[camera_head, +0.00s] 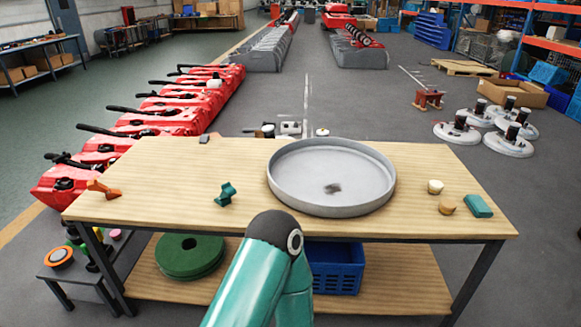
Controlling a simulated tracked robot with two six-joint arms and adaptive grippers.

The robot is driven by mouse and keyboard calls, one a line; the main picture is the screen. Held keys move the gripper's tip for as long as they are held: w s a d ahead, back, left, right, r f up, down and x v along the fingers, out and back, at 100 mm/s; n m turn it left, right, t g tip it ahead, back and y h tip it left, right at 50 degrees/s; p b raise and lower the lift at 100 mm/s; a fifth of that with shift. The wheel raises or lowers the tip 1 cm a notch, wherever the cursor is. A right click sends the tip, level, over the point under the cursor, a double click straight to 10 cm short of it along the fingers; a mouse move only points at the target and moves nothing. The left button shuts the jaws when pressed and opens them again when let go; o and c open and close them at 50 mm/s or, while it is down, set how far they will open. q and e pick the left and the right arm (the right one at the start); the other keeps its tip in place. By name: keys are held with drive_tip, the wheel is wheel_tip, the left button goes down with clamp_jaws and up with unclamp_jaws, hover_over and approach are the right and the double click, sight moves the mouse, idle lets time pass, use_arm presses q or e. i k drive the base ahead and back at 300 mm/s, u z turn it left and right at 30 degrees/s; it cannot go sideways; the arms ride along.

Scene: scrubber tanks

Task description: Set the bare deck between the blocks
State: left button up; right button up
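A wide, shallow grey round pan (330,170) with a raised rim lies on the wooden bench (165,170), right of centre. It may be the bare deck; a small dark patch marks its floor. A teal block (478,206) lies near the bench's right end. A small tan piece (446,207) and a cream piece (435,187) lie between it and the pan. A small grey block (204,138) lies at the back edge, left of the pan. I cannot tell which pieces are the task's blocks. A teal arm link of mine rises in front of the bench; neither gripper shows.
An orange piece (103,189) and a dark teal piece (225,194) lie on the bench's left half. Below are a green disc (190,257) and a blue crate (335,268). Red machine bodies (165,110) line the left; white round units (508,143) stand on the right floor.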

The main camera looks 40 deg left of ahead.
sight(184, 172)
drive_tip(key=u, duration=0.4)
drive_tip(key=i, duration=0.95)
drive_tip(key=u, duration=0.65)
drive_tip(key=k, duration=0.75)
drive_tip(key=u, duration=0.25)
drive_tip(key=i, duration=0.8)
drive_tip(key=z, duration=0.1)
